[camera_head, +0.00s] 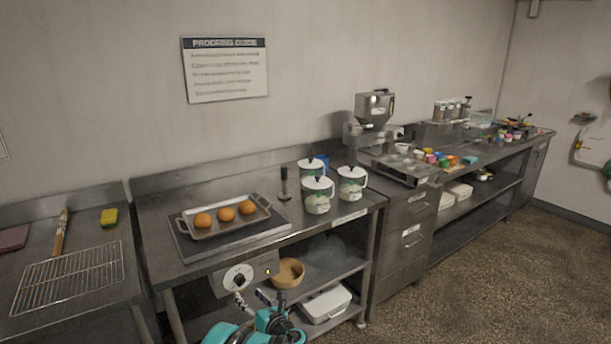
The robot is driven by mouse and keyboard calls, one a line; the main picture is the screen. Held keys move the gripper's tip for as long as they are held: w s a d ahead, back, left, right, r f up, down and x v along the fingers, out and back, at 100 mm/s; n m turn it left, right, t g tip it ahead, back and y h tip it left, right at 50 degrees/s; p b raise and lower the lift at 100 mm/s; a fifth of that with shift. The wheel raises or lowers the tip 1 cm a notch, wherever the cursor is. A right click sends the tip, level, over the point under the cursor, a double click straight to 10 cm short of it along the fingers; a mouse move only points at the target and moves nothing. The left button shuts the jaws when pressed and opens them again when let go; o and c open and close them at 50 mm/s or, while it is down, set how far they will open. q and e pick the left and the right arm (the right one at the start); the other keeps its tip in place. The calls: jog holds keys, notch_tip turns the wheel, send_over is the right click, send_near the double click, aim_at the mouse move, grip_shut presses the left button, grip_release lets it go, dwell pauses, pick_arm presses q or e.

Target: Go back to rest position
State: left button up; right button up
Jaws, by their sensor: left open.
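My left gripper (252,298) shows at the bottom middle, in front of the middle steel counter and below its top. Its fingers are apart, with nothing seen between them. Teal parts of my left arm show below it, cut off by the lower edge. My right gripper is not in view. A metal tray (192,236) with three orange-brown buns (227,214) sits on a dark plate on the middle counter, above and behind the gripper.
The middle counter (160,207) has several lidded white jars (318,195) on top; a wooden bowl (287,273) and white container (326,303) sit below. A wire rack (70,277) lies at left. A machine (374,110) and small cups stand at right. The right floor (470,280) is clear.

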pick_arm(q)
jog(key=s+a+r+n+g+h, duration=0.25)
jog(key=s+r+n, duration=0.25)
jog(key=s+n, duration=0.25)
jog(key=s+a+r+n+g+h, duration=0.2)
jog(key=s+a+r+n, duration=0.1)
jog(key=s+r+n, duration=0.4)
jog(key=s+d+f+n+h, duration=0.1)
jog(key=s+d+n+h, duration=0.2)
jog(key=s+n, duration=0.5)
jog(key=s+d+f+n+g+h, duration=0.1)
jog(key=s+d+n+h, duration=0.2)
jog(key=s+n, duration=0.6)
jog(key=s, duration=0.6)
jog(key=shift+s+d+f, duration=0.25)
jog(key=shift+s+f, duration=0.05)
jog(key=shift+s, duration=0.1)
jog(key=shift+n, duration=0.25)
